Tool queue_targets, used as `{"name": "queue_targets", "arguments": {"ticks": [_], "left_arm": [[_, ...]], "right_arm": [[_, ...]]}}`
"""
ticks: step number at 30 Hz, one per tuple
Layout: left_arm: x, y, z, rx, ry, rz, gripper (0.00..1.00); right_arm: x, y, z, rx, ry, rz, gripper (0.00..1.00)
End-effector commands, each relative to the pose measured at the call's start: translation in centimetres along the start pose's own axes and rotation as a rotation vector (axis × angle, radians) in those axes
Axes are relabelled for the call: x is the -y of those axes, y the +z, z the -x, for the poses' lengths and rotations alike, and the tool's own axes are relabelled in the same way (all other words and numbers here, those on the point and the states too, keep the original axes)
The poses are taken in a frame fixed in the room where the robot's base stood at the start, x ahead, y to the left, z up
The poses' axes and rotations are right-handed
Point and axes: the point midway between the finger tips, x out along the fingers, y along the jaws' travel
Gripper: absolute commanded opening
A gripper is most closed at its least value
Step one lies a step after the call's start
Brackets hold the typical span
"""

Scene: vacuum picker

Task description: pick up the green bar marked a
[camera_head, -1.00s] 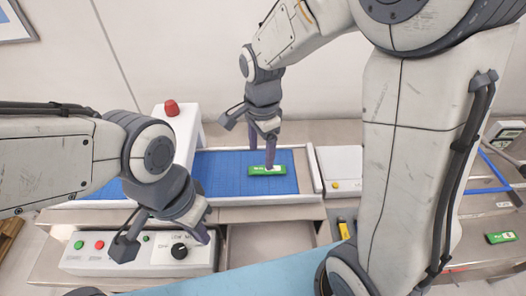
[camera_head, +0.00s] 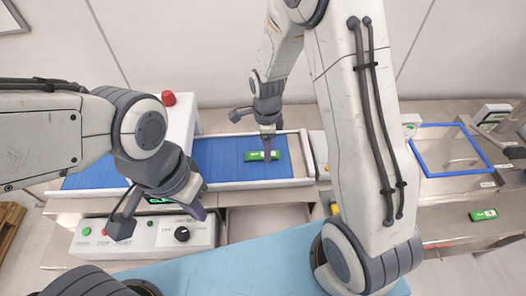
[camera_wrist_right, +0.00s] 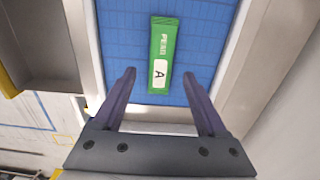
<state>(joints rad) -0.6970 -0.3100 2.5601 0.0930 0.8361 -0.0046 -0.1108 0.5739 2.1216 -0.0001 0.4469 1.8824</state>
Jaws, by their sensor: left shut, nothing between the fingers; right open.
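A green bar marked A (camera_wrist_right: 162,52) lies on the blue belt in the right wrist view, with its white label end nearest my fingers. In the head view the green bar (camera_head: 257,156) lies near the belt's right end, partly behind a finger. My right gripper (camera_wrist_right: 160,85) is open and empty, its fingers pointing at the bar with a gap before it. In the head view my right gripper (camera_head: 266,150) is above the bar. My left gripper (camera_head: 160,222) is in front of the control box, shut and empty.
The blue belt (camera_head: 215,160) has a pale raised frame. A control box (camera_head: 140,238) with buttons and a black knob stands in front. A red button (camera_head: 168,98) tops a white post. Another green bar (camera_head: 484,215) lies at the right, near a blue-rimmed tray (camera_head: 425,172).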

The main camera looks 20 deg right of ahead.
Motion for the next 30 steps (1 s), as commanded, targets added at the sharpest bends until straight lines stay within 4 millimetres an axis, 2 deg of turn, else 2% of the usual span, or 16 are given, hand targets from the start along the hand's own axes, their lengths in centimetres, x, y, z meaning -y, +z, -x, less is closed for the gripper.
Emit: {"name": "queue_targets", "arguments": {"ticks": [6, 13, 14, 15, 19, 20, 30], "left_arm": [[-0.1, -0.1, 0.8, 0.0, 0.0, -0.001, 0.0], [-0.1, 0.0, 0.7, 0.0, 0.0, -0.001, 0.0], [-0.1, 0.0, 0.7, 0.0, 0.0, -0.001, 0.0], [-0.1, 0.0, 0.7, 0.0, 0.0, -0.001, 0.0], [-0.1, 0.0, 0.7, 0.0, 0.0, -0.001, 0.0], [-0.1, 0.0, 0.7, 0.0, 0.0, -0.001, 0.0], [0.0, 0.0, 0.6, 0.0, 0.0, -0.001, 0.0]], "right_arm": [[0.0, 0.0, -1.9, 0.0, 0.0, 0.001, 0.75], [0.0, 0.0, -2.1, 0.0, -0.001, 0.001, 0.75], [0.0, 0.0, -2.1, 0.0, -0.001, 0.001, 0.67], [0.0, 0.0, -2.1, 0.0, -0.001, 0.001, 0.52], [0.0, 0.0, -2.1, 0.0, -0.001, 0.001, 0.02], [0.0, 0.0, -2.1, 0.0, -0.001, 0.001, 0.0], [0.1, 0.0, -1.9, 0.001, -0.002, 0.001, 0.0]]}}
